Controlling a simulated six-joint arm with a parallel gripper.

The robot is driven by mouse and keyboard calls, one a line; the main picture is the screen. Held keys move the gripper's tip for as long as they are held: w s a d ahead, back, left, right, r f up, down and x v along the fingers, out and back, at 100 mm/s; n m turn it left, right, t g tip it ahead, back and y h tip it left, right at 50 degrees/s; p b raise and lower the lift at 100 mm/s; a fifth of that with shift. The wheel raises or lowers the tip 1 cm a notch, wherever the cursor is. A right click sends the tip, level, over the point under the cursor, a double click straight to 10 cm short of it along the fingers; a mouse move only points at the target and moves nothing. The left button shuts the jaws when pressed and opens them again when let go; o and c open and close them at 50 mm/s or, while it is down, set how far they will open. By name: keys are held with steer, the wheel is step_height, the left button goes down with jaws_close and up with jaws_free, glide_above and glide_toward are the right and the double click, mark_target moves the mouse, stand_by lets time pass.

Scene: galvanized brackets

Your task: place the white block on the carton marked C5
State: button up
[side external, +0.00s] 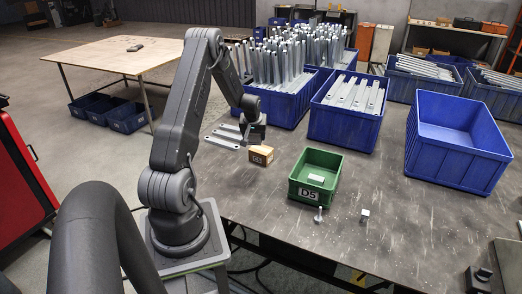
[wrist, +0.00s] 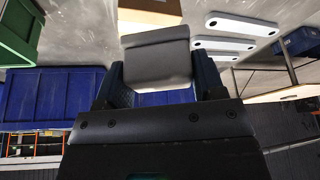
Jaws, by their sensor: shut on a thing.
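My gripper (side external: 254,128) is just behind the small brown carton (side external: 260,155), near the table's left edge. In the wrist view my gripper (wrist: 160,78) is shut on a pale block (wrist: 155,58), shaded grey, which looks like the white block. The block is held between the two dark fingers. In the side view the fingers and arm mostly hide it. The carton stands on the table with a small dark label that I cannot read clearly. In the wrist view the carton (wrist: 150,10) shows at the top edge, apart from the block.
A green bin (side external: 316,173) marked D5 stands right of the carton. A bolt (side external: 319,214) and a small pale cube (side external: 364,215) lie in front. Flat brackets (side external: 222,136) lie beside my gripper. Blue bins (side external: 345,125) stand behind; an empty one (side external: 455,150) is at right.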

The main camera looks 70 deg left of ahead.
mark_target(261, 149)
steer(key=w+a+r, duration=0.1)
steer(key=w+a, duration=0.3)
steer(key=shift+n, duration=0.3)
step_height(261, 149, down, 7)
steer(key=shift+w+f, duration=0.1)
steer(key=shift+f, duration=0.05)
steer(key=o, duration=0.9)
steer(key=shift+f, duration=0.1)
